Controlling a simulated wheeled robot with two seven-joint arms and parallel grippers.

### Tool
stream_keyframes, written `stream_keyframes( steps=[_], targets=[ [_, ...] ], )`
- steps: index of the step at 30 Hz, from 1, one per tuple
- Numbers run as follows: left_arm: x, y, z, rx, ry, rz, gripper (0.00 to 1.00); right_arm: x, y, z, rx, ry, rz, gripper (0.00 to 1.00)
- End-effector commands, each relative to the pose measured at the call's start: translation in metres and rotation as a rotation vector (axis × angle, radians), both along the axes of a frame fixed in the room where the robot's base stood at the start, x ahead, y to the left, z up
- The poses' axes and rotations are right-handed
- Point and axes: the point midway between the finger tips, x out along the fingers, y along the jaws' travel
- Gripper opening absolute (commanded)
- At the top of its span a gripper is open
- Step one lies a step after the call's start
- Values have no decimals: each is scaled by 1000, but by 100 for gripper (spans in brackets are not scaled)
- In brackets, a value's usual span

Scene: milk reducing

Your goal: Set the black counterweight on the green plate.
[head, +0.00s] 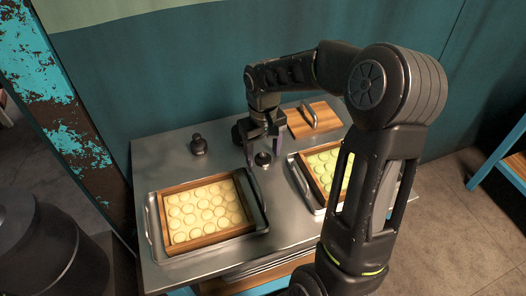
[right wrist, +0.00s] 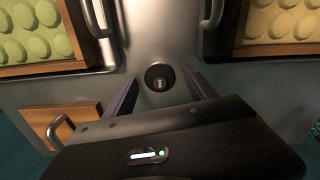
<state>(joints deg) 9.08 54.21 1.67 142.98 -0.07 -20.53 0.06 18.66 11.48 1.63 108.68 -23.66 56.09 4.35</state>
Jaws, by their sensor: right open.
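A small dark round weight (head: 262,159) with a knob stands on the metal table between the two trays; the right wrist view shows it from above as a black disc (right wrist: 158,77) with a small pale mark. A second black knobbed weight (head: 198,144) stands farther left. I cannot tell which is the counterweight. The likely green plate is the wooden frame of green rounds in the right tray (head: 296,176); it also shows in the right wrist view (right wrist: 38,71). My right gripper (head: 262,152) is open and points down, fingers apart around the nearer weight. My left gripper is out of view.
A left metal tray (head: 150,228) holds a wooden frame of yellow rounds. A wooden board with a metal handle (head: 298,123) lies at the back right. A teal wall (head: 180,80) stands behind the table. The table's back left is mostly clear.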

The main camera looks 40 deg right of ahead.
Motion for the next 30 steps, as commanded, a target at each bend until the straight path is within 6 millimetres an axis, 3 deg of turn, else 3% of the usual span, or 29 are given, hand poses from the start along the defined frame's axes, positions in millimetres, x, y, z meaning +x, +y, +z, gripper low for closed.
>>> stream_keyframes(
  steps=[11,24,30],
  targets=[
    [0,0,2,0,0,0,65,1,0,14,-1,-3,-1,65],
    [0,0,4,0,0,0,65,1,0,99,-1,-4,0,65],
    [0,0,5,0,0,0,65,0,0,121,0,-1,0,65]
  ],
)
